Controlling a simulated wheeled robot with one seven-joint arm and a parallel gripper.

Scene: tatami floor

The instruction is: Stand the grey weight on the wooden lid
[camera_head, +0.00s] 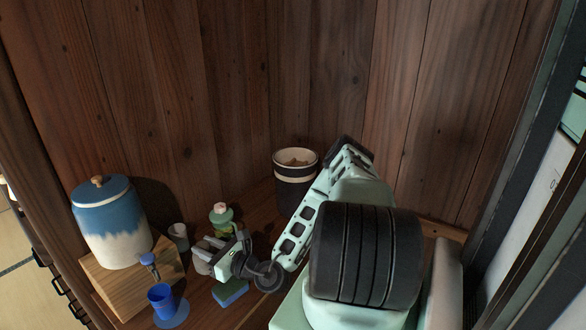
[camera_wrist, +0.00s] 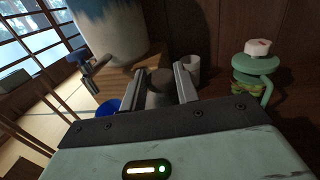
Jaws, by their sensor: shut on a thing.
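The grey weight (camera_wrist: 158,92) is between the fingers of my gripper (camera_wrist: 160,86) in the wrist view, its darker round top facing up. In the head view my gripper (camera_head: 208,250) reaches left and down, shut on the weight (camera_head: 202,259), which is partly hidden by the fingers. I cannot tell whether the weight touches the wooden surface. A dark crock (camera_head: 294,195) with a pale band stands behind and to the right of my gripper. A brown wooden lid (camera_head: 296,160) shows inside its mouth, below the rim.
A blue and white water jar (camera_head: 110,225) with a tap stands on a wooden block (camera_head: 128,285) at left. Plank walls close the back.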

